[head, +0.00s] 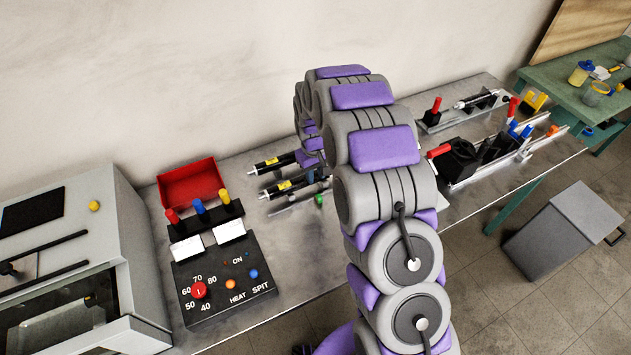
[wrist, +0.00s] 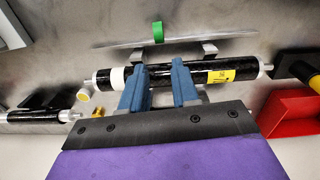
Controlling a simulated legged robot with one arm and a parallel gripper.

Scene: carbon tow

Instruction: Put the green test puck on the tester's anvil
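The green puck (wrist: 158,33) sits at a thin grey metal strip (wrist: 195,38) in the wrist view, beyond a black roller. It also shows as a small green spot (head: 319,201) left of my arm in the head view. My gripper (wrist: 158,84) has two blue fingers apart, with a gap between them. The fingers overlap the black roller (wrist: 160,75) in the picture; I cannot tell whether they touch it. The puck is outside the fingers. In the head view my arm hides most of the gripper. I cannot pick out the tester's anvil with certainty.
A red bin (head: 187,183) and a black control box (head: 225,278) stand left on the bench, beside a large grey machine (head: 60,250). Black rollers with yellow labels (head: 274,164) lie near the gripper. Racks with coloured handles (head: 490,150) stand right of my arm.

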